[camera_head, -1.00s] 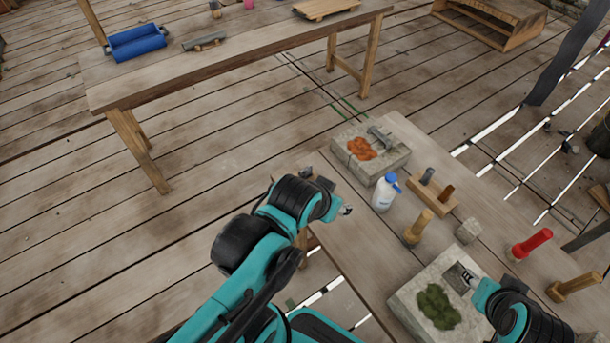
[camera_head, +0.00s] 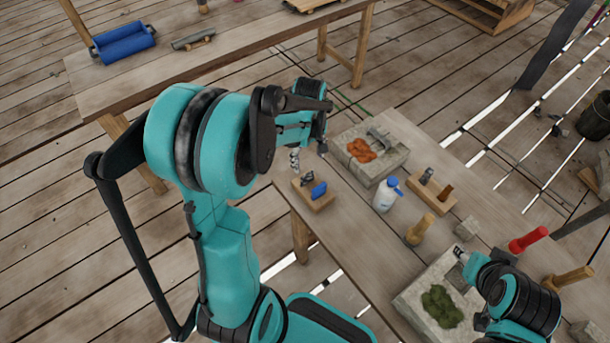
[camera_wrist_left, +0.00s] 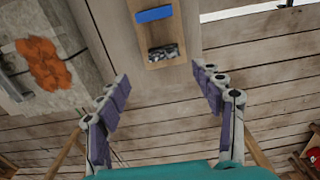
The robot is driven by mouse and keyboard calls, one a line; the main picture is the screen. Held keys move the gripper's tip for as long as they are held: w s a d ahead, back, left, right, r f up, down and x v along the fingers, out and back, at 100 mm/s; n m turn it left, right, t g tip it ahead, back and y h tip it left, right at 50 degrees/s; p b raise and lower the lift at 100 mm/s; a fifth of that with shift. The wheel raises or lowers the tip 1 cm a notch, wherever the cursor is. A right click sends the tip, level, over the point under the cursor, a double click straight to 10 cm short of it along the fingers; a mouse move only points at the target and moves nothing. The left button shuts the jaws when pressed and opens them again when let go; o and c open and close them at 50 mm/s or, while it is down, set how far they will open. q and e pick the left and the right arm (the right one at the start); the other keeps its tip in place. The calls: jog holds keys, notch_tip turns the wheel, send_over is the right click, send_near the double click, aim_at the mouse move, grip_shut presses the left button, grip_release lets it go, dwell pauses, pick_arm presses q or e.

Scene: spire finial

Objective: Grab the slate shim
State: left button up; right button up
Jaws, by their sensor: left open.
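The slate shim, a small dark grey rough piece (camera_wrist_left: 163,52), lies on a wooden block beside a blue piece (camera_wrist_left: 154,14) in the left wrist view. In the head view the dark piece (camera_head: 307,179) and the blue piece (camera_head: 319,190) sit on the wooden block (camera_head: 326,203) at the table's left corner. My left gripper (camera_head: 308,156) is above the block, empty. In the left wrist view its fingers (camera_wrist_left: 165,98) are spread wide, with the shim beyond and between them. My right gripper (camera_head: 461,254) is by the mossy stone block; its jaw opening is unclear.
A stone block with orange material (camera_head: 372,160) stands close to the left gripper's right. A white bottle with a blue cap (camera_head: 385,196), a wooden rack (camera_head: 432,192) and a wooden-handled tool (camera_head: 420,230) stand farther right. The mossy stone block (camera_head: 438,304) is at the front.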

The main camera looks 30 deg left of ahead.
aim_at(307, 174)
pick_arm(q)
jog(key=f+b, duration=0.1)
jog(key=f, duration=0.1)
jog(key=f+b, duration=0.1)
jog(key=f, duration=0.2)
jog(key=f+b, duration=0.1)
jog(key=f, duration=0.1)
jog(key=shift+s+f, duration=0.35)
jog(key=shift+r, duration=0.1)
jog(key=c, duration=1.3)
